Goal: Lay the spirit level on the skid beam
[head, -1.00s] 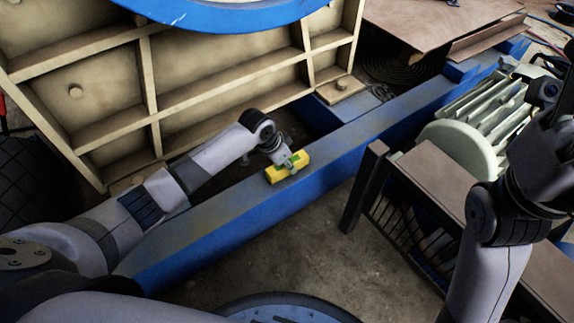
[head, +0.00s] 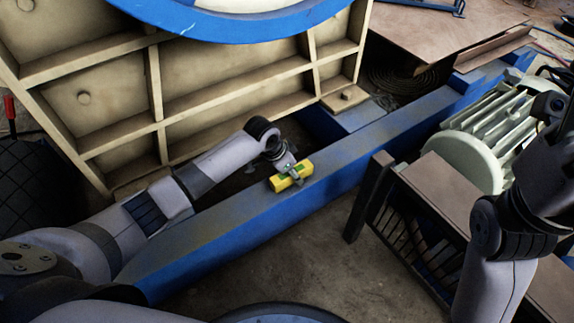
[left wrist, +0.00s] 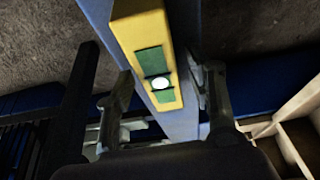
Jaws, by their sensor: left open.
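The yellow spirit level (head: 283,183), with green patches, lies along the top of the blue skid beam (head: 225,219) in the head view. In the left wrist view the level (left wrist: 143,34) runs lengthwise above the blue beam (left wrist: 186,20), with a pale round vial in its green part. My left gripper (head: 290,168) is right at the level. In the left wrist view its fingers (left wrist: 167,80) are spread, one on each side of the level's near end, with a visible gap beside it. My right arm shows at the right of the head view, but its gripper is out of sight.
The cream ribbed crusher body (head: 225,95) stands close behind the beam. A dark rack with a brown top (head: 448,190) and a pale green motor (head: 462,158) stand at the right. Bare floor (head: 285,245) lies in front of the beam.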

